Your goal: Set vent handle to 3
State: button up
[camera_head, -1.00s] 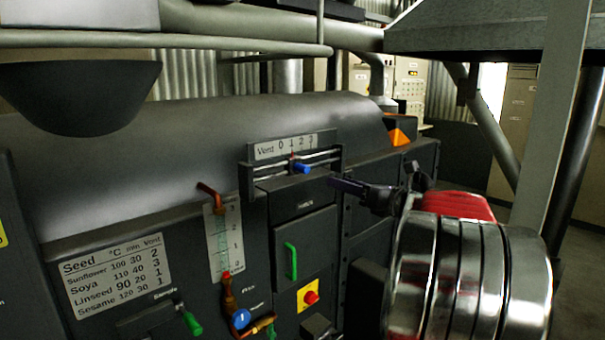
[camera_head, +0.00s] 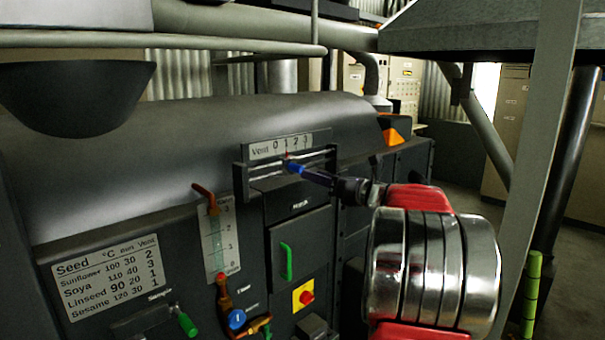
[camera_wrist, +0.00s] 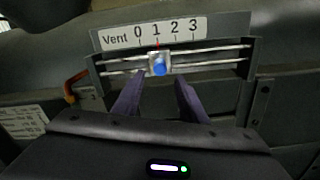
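The vent handle is a blue knob (camera_wrist: 160,68) on a metal slider block with a red pointer. It rides on two horizontal rails under the Vent scale (camera_wrist: 155,34), marked 0 to 3. The red pointer stands at 1. In the head view, the blue knob (camera_head: 293,167) is at the tip of my gripper (camera_head: 312,176). In the wrist view, the two dark fingers of my gripper (camera_wrist: 157,84) are apart, one on each side just below the knob. I cannot tell whether either finger touches it.
The rails (camera_wrist: 215,58) run clear to the right of the knob, ending at a dark bracket side (camera_wrist: 246,75). Below are a green handle (camera_head: 288,262) and a red button on yellow (camera_head: 306,296). A red lever (camera_head: 206,196) is at left. A seed chart (camera_head: 108,275) is lower left.

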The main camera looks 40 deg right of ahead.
aim_at(293, 168)
jog(key=w, duration=0.6)
jog(key=shift+w+a, duration=0.1)
jog(key=shift+c, duration=0.3)
grip_shut()
